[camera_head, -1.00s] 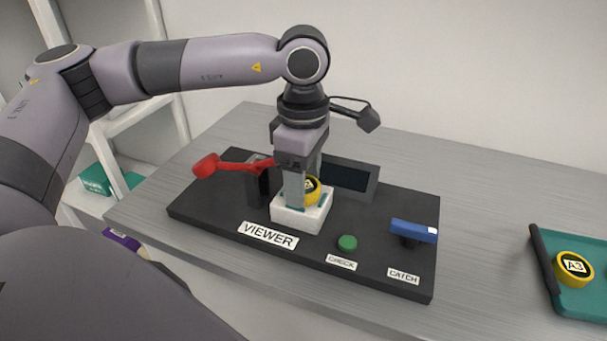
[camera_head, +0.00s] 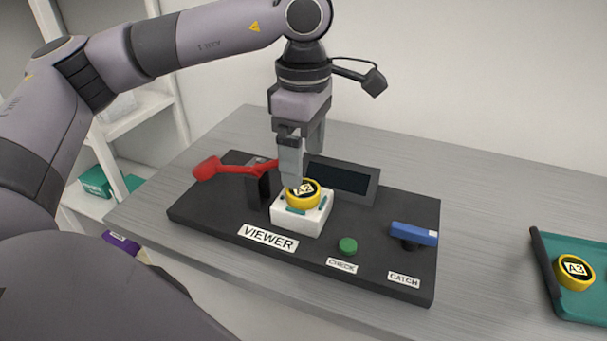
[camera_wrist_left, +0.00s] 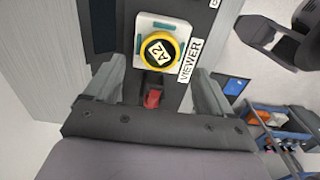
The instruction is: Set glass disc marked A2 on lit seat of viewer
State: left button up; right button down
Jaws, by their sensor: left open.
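The disc marked A2 (camera_head: 303,196) has a yellow rim and lies on the white seat (camera_head: 301,222) of the viewer (camera_head: 212,215). In the left wrist view the A2 disc (camera_wrist_left: 159,51) shows face-on on the white seat (camera_wrist_left: 143,22). My left gripper (camera_head: 302,172) is open, just above and behind the disc; its fingers look clear of it. In the left wrist view the fingers (camera_wrist_left: 155,85) are spread wide with nothing between them at the tips. My right gripper is not in view.
A red lever (camera_head: 232,167) and a dark screen (camera_head: 345,178) stand behind the seat. A green CHECK button (camera_head: 348,246) and blue CATCH lever (camera_head: 413,233) sit to the right. An A3 disc (camera_head: 574,271) lies in a teal tray (camera_head: 583,304) at far right.

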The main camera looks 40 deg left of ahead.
aim_at(304, 189)
pick_arm(q)
notch_tip(304, 189, up, 7)
jog(key=shift+f, duration=0.15)
dwell(0.6)
